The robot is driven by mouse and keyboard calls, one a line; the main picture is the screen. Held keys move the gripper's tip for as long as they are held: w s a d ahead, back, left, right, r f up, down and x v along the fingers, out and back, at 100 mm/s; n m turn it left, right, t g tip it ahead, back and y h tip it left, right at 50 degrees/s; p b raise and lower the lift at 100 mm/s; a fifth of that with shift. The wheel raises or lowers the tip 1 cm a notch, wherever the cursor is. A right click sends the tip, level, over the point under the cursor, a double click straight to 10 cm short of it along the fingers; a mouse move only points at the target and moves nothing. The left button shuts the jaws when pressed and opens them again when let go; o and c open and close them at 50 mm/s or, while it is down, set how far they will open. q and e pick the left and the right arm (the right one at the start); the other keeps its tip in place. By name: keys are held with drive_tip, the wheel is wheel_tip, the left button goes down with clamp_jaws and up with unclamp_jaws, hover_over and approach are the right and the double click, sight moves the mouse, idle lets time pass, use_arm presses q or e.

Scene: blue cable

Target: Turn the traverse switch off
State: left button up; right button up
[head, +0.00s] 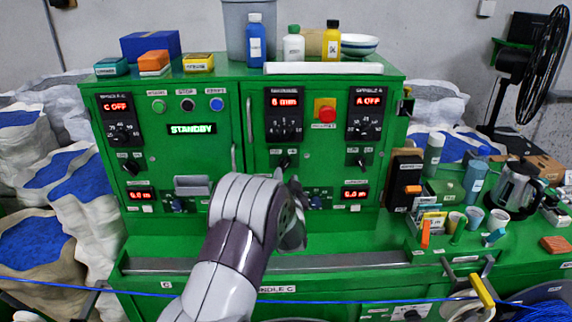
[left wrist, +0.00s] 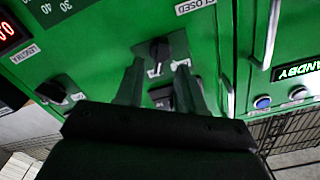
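The green control cabinet (head: 232,166) fills the middle of the head view. A small black rotary switch (head: 284,161) sits on its middle panel, under a display reading 8 mm; the small label above that display is too blurred to read surely. My left gripper (head: 293,184) is just below this switch, mostly hidden by my own wrist. In the left wrist view, my left gripper (left wrist: 159,70) has its two fingers spread apart, with a black knob (left wrist: 159,49) between and just beyond the tips. A dark second control (left wrist: 162,97) lies between the fingers. Contact with the knob cannot be told. My right gripper is not in view.
A red stop button (head: 326,112) and other switches are near on the panels. A vertical handle (left wrist: 271,35) stands beside the knob's panel. Bottles (head: 293,44) and boxes stand on the cabinet. A blue cable (head: 340,301) runs across the front. Cups and a kettle (head: 513,184) crowd the right.

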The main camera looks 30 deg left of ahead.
sight(284, 168)
use_arm(q)
drive_tip(key=x, duration=0.2)
drive_tip(key=p+x, duration=0.1)
drive_tip(key=shift+w+a+r, duration=0.1)
drive_tip(key=shift+w+r, duration=0.1)
drive_tip(key=shift+r, duration=0.05)
drive_tip(key=shift+w+a+f, duration=0.15)
drive_tip(key=shift+w+a, duration=0.05)
drive_tip(key=shift+w, duration=0.15)
clamp_jaws()
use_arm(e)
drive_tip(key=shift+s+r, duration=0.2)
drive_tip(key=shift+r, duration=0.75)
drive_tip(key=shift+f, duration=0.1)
use_arm(q)
drive_tip(key=shift+f+b, duration=0.15)
drive_tip(key=shift+b, duration=0.35)
drive_tip(key=shift+s+n+b, duration=0.1)
drive_tip(key=shift+n+b, duration=5.9)
drive_tip(key=shift+b, duration=1.6)
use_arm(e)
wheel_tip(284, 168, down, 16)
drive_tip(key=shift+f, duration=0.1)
